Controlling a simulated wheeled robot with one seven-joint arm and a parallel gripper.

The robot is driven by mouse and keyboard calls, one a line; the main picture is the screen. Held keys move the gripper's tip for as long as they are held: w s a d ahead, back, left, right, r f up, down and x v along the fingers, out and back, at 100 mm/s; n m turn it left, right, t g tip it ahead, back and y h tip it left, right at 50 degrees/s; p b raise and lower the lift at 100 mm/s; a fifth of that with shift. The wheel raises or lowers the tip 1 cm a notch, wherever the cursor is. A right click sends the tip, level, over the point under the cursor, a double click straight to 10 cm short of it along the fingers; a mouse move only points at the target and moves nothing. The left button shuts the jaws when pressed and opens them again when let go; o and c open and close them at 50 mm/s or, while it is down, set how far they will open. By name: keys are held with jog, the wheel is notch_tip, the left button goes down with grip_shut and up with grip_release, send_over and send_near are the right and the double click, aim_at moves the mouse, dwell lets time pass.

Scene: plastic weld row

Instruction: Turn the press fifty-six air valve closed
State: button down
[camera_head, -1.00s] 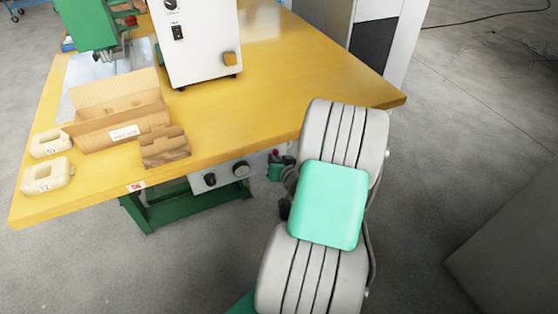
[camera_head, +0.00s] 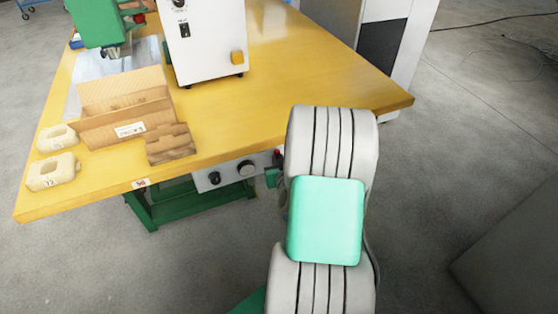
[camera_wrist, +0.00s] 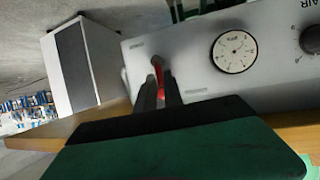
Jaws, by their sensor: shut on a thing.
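The red air valve handle (camera_wrist: 158,76) stands out from a grey control panel (camera_wrist: 195,65) in the wrist view. My gripper (camera_wrist: 160,92) has its two dark fingers on either side of the handle and is shut on it. The fingers hide part of the handle, so its exact angle is hard to tell. In the head view a small red spot (camera_head: 278,153) shows at the right end of the panel (camera_head: 228,172) under the table edge. My own arm hides most of that area there.
A round gauge (camera_wrist: 235,52) and a dark knob (camera_wrist: 312,38) sit on the panel beside the valve. The yellow table (camera_head: 280,85) overhangs the panel and holds a white machine (camera_head: 205,45), a cardboard box (camera_head: 125,112) and cream parts (camera_head: 53,172). Floor to the right is clear.

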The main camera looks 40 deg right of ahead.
jog(key=c, duration=1.6)
grip_release()
jog(key=shift+w+d+r, duration=0.15)
jog(key=shift+w+r, duration=0.15)
jog(key=shift+r, duration=0.35)
jog(key=shift+o, duration=0.6)
jog(key=shift+f, duration=0.1)
jog(key=shift+s+f, duration=0.15)
jog(key=shift+f, duration=0.1)
jog(key=shift+s, duration=0.1)
jog(key=v, duration=0.7)
jog(key=shift+s+a, duration=0.25)
jog(key=shift+a, duration=0.05)
jog(key=shift+r+p, duration=0.2)
jog(key=shift+p, duration=0.1)
